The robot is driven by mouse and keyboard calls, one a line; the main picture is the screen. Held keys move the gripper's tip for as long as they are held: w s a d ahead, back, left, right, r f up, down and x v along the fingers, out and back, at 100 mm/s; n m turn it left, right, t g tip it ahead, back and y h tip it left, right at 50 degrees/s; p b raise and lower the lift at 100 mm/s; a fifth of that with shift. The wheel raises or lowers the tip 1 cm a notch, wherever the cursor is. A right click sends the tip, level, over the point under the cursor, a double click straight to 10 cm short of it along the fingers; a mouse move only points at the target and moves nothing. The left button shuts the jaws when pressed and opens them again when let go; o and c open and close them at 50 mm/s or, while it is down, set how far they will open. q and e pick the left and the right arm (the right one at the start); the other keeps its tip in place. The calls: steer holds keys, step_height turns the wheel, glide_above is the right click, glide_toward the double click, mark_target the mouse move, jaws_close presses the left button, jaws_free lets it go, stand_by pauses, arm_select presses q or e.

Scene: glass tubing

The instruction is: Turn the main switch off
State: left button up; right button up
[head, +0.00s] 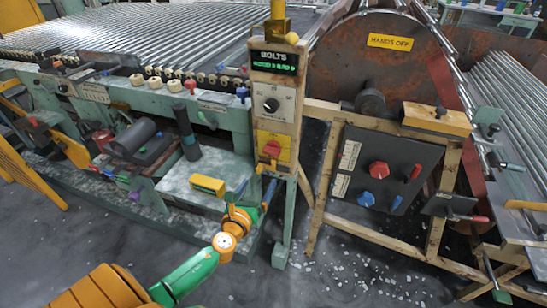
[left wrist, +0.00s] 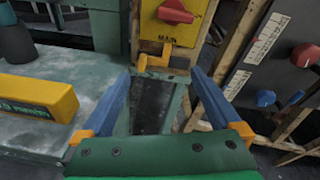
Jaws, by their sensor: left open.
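The main switch (head: 272,148) is a red knob on a yellow plate, low on the wooden post under the BOLTS display. In the left wrist view the main switch (left wrist: 176,13) is at the top, its handle lying roughly crosswise, with the word MAIN on the plate (left wrist: 168,38) below it. My left gripper (head: 256,184) is in front of and below the switch, apart from it. In the left wrist view the blue fingers of my left gripper (left wrist: 160,74) are spread with nothing between them. My right gripper is in neither view.
A yellow block (head: 207,185) lies on the green bench left of my gripper. A dark panel (head: 371,178) with red and blue knobs stands to the right. A wooden frame (head: 317,205) stands between. The floor in front is open, with scattered pale bits.

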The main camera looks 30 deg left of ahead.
mark_target(270, 154)
arm_select(q)
steer(key=w+r+m, duration=0.1)
steer(key=w, duration=0.1)
steer(key=w+r+m+t+b, duration=0.1)
steer(key=w+r, duration=0.1)
steer(key=w, duration=0.1)
steer(key=w+a+r+m+t, duration=0.1)
steer(key=w+r, duration=0.1)
steer(key=w, duration=0.1)
steer(key=shift+w+r+b, duration=0.1)
steer(key=shift+w+b, duration=0.05)
steer(key=shift+b, duration=0.15)
steer(key=c, duration=1.4)
steer(key=shift+o, duration=0.2)
